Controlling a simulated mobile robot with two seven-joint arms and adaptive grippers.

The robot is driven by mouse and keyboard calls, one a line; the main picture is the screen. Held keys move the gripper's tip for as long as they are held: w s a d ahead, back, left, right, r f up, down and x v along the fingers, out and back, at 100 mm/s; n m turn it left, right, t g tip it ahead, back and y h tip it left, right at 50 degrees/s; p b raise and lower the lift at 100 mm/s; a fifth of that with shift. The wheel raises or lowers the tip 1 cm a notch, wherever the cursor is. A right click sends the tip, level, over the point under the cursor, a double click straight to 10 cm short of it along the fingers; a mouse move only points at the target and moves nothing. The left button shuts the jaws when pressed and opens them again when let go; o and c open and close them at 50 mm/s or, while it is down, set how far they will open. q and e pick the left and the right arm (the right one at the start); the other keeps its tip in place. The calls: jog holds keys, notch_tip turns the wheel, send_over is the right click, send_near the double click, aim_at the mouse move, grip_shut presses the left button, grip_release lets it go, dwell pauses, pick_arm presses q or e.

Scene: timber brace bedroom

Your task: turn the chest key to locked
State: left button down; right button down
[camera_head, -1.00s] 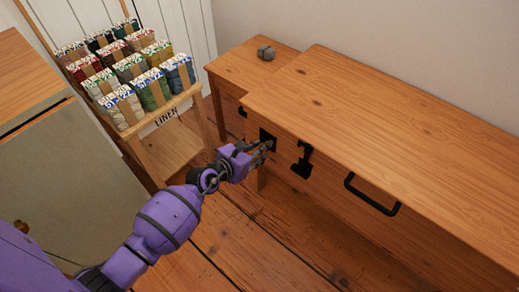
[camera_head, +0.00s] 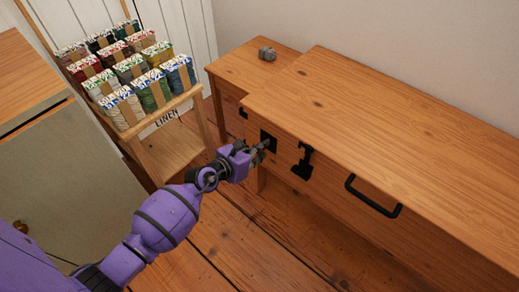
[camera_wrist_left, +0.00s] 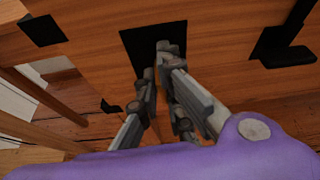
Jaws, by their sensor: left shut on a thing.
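The wooden chest (camera_head: 400,115) stands against the wall, its front facing me. A black square lock plate (camera_head: 268,135) is on the front near the left end; it also shows in the wrist view (camera_wrist_left: 135,42). My left gripper (camera_head: 264,146) is at this plate, its fingers pointing into the chest front. In the wrist view the fingertips (camera_wrist_left: 160,66) are closed on a small grey piece in front of the plate, which seems to be the key (camera_wrist_left: 164,46). The fingers hide most of it, so its turn angle cannot be told. My right gripper is out of view.
A black hasp (camera_head: 302,160) and a black handle (camera_head: 372,197) are right of the lock plate. A lower wooden cabinet (camera_head: 240,62) with a grey object on top adjoins the chest's left end.

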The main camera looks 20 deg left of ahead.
pick_arm(q)
jog(key=shift+f+n+h+b, duration=0.1)
jog(key=shift+n+h+b, duration=0.25)
jog(key=shift+n+h, duration=0.25)
jog(key=shift+f+n+g+h+b, duration=0.15)
jog(key=shift+n+g+h+b, duration=0.3)
jog(key=shift+n, duration=0.65)
jog(key=n+h+b, duration=0.3)
jog(key=n, duration=0.1)
jog(key=shift+a+n+t, duration=0.1)
jog(key=shift+n+t, duration=0.15)
jog(key=shift+n, duration=0.05)
jog(key=n+h+b, duration=0.1)
jog(key=n, duration=0.1)
jog(key=shift+n+b, duration=0.3)
jog(key=shift+b, duration=0.05)
jog(key=shift+n+t+h+b, duration=0.4)
jog(key=shift+n+h, duration=0.15)
jog(key=shift+n, duration=0.45)
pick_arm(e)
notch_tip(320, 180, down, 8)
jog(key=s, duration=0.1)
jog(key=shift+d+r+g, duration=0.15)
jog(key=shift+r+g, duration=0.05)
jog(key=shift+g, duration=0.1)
